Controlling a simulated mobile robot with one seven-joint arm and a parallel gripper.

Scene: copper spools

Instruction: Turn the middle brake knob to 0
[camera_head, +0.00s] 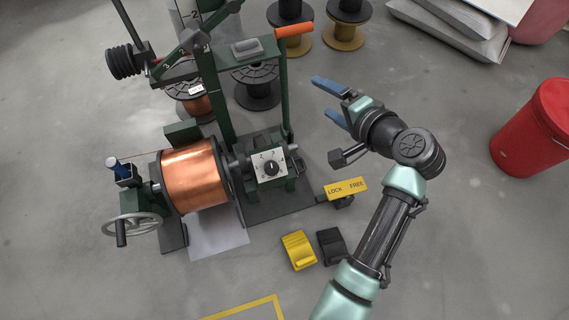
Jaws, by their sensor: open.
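A black brake knob (271,168) sits on a white numbered dial plate (258,173) on the green winding machine, just right of the copper spool (193,176). The marks on the dial are small, and I cannot tell surely which number the knob points to. My gripper (320,96) is open and empty, with two blue fingers pointing left. It is up and to the right of the knob, apart from it. No wrist view is given.
The green post with an orange handle (294,30) stands between my gripper and the machine's left part. A yellow LOCK/FREE lever plate (346,189) is right of the dial. Yellow (298,250) and black (331,246) pedals lie below. A red bin (535,130) stands right.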

